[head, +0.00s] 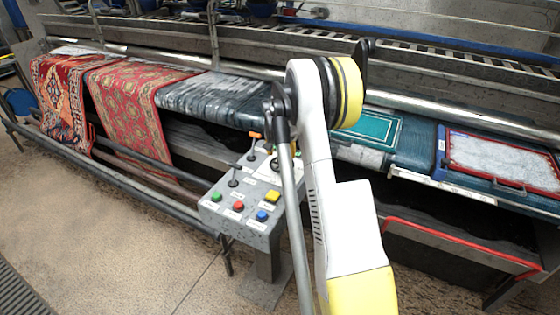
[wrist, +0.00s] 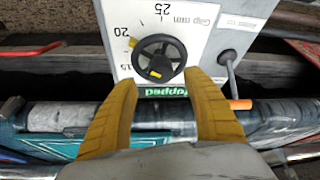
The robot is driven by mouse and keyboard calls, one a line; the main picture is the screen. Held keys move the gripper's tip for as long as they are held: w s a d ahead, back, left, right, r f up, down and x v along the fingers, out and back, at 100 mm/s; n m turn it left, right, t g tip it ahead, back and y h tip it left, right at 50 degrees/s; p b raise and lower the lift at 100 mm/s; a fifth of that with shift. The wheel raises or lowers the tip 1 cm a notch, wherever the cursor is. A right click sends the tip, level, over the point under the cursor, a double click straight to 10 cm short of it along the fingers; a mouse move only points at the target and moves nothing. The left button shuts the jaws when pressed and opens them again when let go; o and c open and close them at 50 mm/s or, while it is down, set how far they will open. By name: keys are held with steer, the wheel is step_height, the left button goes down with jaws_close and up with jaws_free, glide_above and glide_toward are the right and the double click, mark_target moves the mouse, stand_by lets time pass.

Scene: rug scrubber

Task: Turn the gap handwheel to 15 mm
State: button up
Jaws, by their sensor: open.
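The gap handwheel (wrist: 158,58), a black spoked wheel, sits on a white panel (wrist: 205,40) marked "Gap mm" with 15, 20 and 25, seen upside down in the wrist view. A small yellow mark (wrist: 133,42) at its rim is near the 20. A second yellow spot lies on the wheel's lower part. My gripper (wrist: 162,82) is open, its yellow fingers on either side of the wheel's lower edge; contact cannot be told. In the head view the control box (head: 243,208) stands behind my arm, which partly hides the wheel; my fingers are not discernible there.
A green "Stopped" display (wrist: 165,92) lies just below the wheel. A lever (wrist: 229,75) with an orange end stands to its right. Coloured buttons (head: 238,206) cover the box's front. Rugs (head: 130,105) hang over the machine at left; open floor lies in front.

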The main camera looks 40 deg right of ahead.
mark_target(282, 157)
steer(key=b+x, duration=0.1)
steer(key=x, duration=0.4)
steer(key=shift+c, duration=0.5)
steer(key=c, duration=1.1)
